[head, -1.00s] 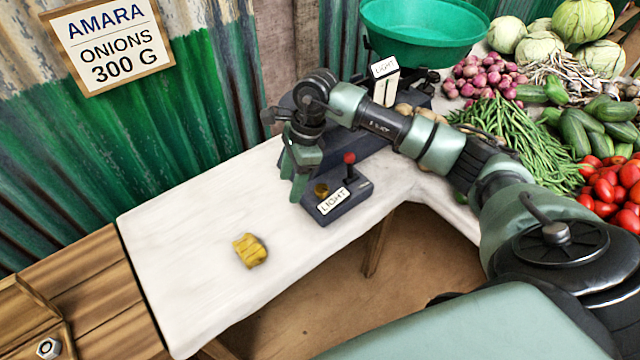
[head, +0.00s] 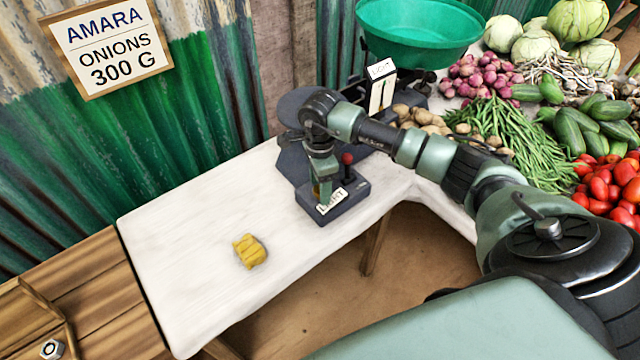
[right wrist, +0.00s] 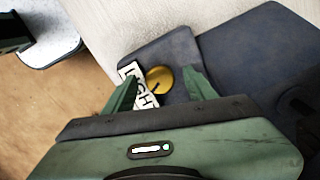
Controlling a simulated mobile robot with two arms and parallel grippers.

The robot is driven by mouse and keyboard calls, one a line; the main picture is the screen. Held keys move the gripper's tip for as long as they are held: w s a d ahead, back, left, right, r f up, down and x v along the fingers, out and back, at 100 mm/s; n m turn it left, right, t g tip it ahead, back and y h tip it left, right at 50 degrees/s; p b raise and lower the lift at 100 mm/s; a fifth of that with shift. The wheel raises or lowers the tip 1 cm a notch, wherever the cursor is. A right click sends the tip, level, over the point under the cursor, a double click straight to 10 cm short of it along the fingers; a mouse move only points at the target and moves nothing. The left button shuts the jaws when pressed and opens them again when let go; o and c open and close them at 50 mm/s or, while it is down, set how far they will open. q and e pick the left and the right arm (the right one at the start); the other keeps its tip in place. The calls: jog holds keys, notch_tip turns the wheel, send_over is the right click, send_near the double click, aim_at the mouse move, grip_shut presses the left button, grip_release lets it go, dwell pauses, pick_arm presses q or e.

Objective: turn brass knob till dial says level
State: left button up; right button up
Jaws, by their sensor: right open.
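The brass knob (right wrist: 160,79) is round and gold, with a dark mark, on top of a small dark control box (head: 349,206). A sign reading LIGHT (head: 332,201) is on the box's front. My right gripper (head: 323,197) is open and points down over the box. In the right wrist view its green fingers (right wrist: 160,88) stand on either side of the knob; I cannot tell whether they touch it. In the head view the gripper hides the knob. The upright white dial plate (head: 381,90) on the scale also appears to read LIGHT.
A red-topped lever (head: 347,159) rises from the box close to my gripper. The dark scale (head: 290,155) stands behind. A yellow block (head: 250,251) lies on the white cloth (head: 190,250), which is otherwise clear at left. Vegetables and a green basin (head: 415,35) fill the back right.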

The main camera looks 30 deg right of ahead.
grip_shut()
jog(key=m+b, duration=0.1)
jog(key=m, duration=0.3)
jog(key=shift+m+b, duration=0.55)
jog(key=shift+m, duration=1.65)
grip_release()
